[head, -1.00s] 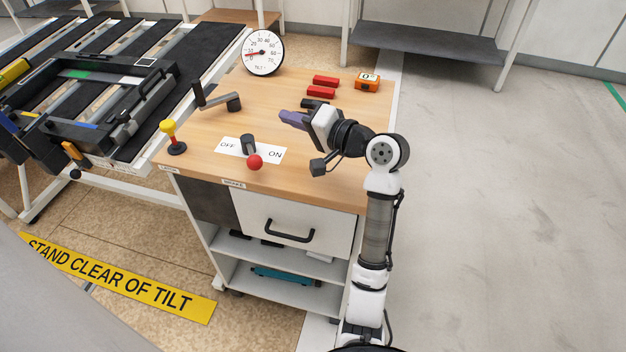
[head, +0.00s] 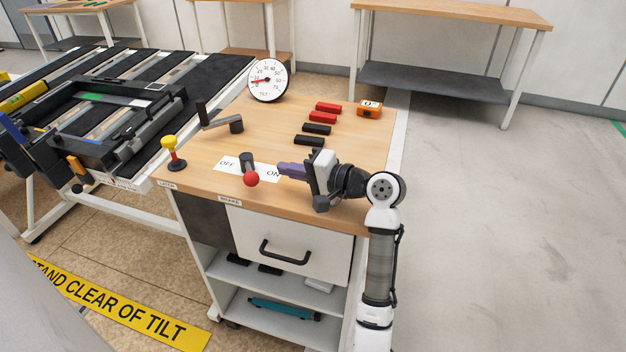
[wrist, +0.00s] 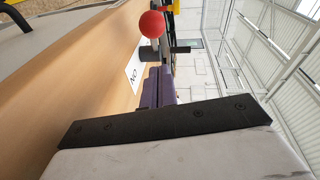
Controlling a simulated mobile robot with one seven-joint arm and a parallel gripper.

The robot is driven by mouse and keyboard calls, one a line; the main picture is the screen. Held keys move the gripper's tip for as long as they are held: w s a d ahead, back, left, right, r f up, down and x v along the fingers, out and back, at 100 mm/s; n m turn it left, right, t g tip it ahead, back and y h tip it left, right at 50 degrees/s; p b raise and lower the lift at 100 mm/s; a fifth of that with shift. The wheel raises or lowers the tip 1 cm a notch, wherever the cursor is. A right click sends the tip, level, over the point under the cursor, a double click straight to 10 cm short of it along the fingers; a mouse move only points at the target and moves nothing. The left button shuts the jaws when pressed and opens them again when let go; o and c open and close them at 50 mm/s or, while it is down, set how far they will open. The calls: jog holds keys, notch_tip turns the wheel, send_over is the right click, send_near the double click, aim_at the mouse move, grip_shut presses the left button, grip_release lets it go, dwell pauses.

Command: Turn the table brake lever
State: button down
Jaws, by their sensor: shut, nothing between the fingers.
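The brake lever (head: 249,168) stands on a white OFF/ON plate (head: 232,168) near the front edge of the wooden bench top. It has a dark grey post and a red ball knob (head: 251,180) that points toward the front. My gripper (head: 281,169) is shut and empty, just right of the lever, over the ON end of the plate. A small gap shows between the purple fingers and the knob. In the wrist view the red knob (wrist: 153,24) is beyond the fingertips (wrist: 155,72), with the ON lettering beside them.
A yellow-topped latch knob (head: 171,150) and a crank handle (head: 220,122) stand to the left. A tilt dial (head: 268,81), red blocks (head: 325,113), black blocks (head: 313,134) and an orange counter (head: 369,108) are farther back. The tilting table (head: 130,110) is at left.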

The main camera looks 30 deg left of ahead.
aim_at(250, 174)
jog(key=shift+s+a+f+b, duration=0.2)
jog(key=shift+s+a, duration=0.35)
jog(key=shift+s, duration=0.2)
jog(key=shift+s+a+f+b, duration=0.2)
jog(key=shift+s+a, duration=0.3)
jog(key=shift+s, duration=0.2)
